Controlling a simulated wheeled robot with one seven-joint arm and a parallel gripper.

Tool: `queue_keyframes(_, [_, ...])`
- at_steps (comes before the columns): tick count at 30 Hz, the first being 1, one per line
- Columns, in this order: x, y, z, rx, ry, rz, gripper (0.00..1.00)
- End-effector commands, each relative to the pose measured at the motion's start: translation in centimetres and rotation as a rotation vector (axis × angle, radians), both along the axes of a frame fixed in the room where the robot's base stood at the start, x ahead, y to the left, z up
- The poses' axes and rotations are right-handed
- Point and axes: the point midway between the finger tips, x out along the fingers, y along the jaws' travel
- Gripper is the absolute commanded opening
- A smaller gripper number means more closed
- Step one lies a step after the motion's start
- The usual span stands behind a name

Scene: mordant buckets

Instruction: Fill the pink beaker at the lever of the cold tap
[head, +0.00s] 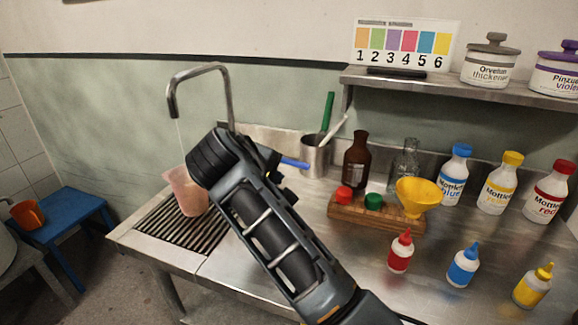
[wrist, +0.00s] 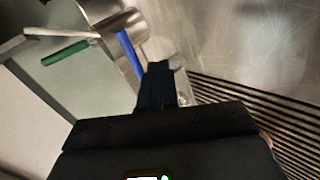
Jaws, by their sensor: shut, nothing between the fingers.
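The pink beaker (head: 186,192) stands upright on the slatted drain grate, under the spout of the tap (head: 228,95). A thin stream of water (head: 180,143) runs from the spout down towards the beaker; its water level is not clear. The blue lever (head: 295,163) sticks out to the right of my wrist and also shows in the wrist view (wrist: 127,50). My gripper (wrist: 158,70) is shut and empty, its fingertips close beside the lever; I cannot tell whether they touch it. My arm hides the tap's base in the head view.
A metal cup (head: 315,158) with green- and white-handled tools stands behind the lever. A wooden rack (head: 375,214) with a yellow funnel (head: 417,196), a brown bottle (head: 356,160) and several dye bottles fill the right. The grate (head: 172,228) has bare room around the beaker.

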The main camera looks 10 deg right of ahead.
Motion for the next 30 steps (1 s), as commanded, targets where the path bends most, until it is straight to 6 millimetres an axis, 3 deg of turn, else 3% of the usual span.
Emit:
queue_keyframes(1, [-1.1, 1.2, -0.2, -0.063, -0.032, -0.001, 0.0])
queue_keyframes(7, [-4.6, 3.7, 0.7, -0.293, -0.179, -0.018, 0.0])
queue_keyframes(14, [-6.5, 4.9, 1.6, -0.409, -0.26, -0.021, 0.0])
queue_keyframes(20, [-5.3, 3.6, 1.5, -0.416, -0.262, -0.024, 0.0])
queue_keyframes(30, [-0.6, -0.7, 0.2, -0.416, -0.261, -0.023, 0.0])
